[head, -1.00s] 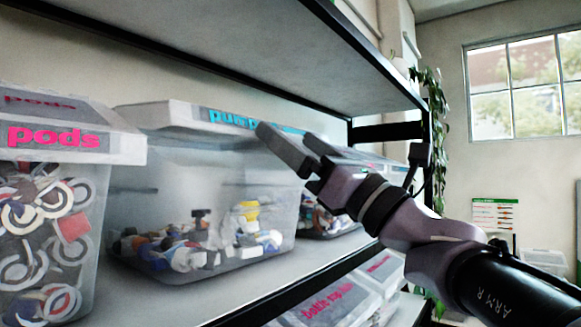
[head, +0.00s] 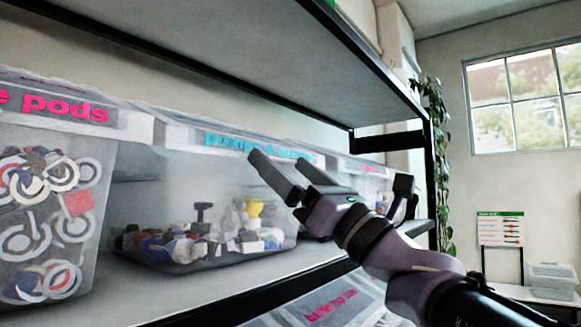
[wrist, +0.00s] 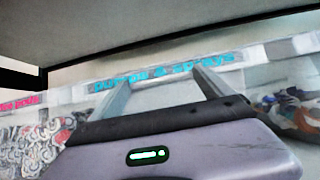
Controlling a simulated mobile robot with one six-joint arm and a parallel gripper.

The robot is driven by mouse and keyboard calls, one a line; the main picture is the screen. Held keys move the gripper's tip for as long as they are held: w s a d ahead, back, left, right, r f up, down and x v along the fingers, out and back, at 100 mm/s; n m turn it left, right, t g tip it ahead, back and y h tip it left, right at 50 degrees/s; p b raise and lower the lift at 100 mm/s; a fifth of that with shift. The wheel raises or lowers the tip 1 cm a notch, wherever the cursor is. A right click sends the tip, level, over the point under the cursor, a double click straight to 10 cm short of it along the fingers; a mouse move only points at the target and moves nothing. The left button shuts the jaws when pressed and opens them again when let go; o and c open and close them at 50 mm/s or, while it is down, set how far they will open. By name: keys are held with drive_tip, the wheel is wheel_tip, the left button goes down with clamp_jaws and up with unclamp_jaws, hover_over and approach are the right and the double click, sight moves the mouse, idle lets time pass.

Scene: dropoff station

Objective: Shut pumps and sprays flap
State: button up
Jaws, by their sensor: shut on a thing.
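The pumps and sprays flap (head: 222,141) is a pale panel with blue lettering along the top front of a clear bin (head: 170,190). It slopes down at the bin's front; I cannot tell if it sits flush. My gripper (head: 280,158) is at the label's right part, its fingers apart and shut on the flap. One finger covers some of the lettering. In the wrist view the flap (wrist: 165,73) spans behind and between the fingers of my gripper (wrist: 162,80). Pumps and spray parts (head: 205,240) lie in the bin.
A pods bin (head: 50,200) with a pink label stands close on the left. Another bin (head: 365,168) stands to the right behind my gripper. A shelf board (head: 250,50) hangs overhead, with a black post (head: 431,180) at the right end.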

drive_tip(key=shift+w+f, duration=0.2)
drive_tip(key=shift+f, duration=0.2)
drive_tip(key=o, duration=1.8)
drive_tip(key=shift+a, duration=0.15)
drive_tip(key=b+v, duration=0.3)
drive_tip(key=v, duration=1.4)
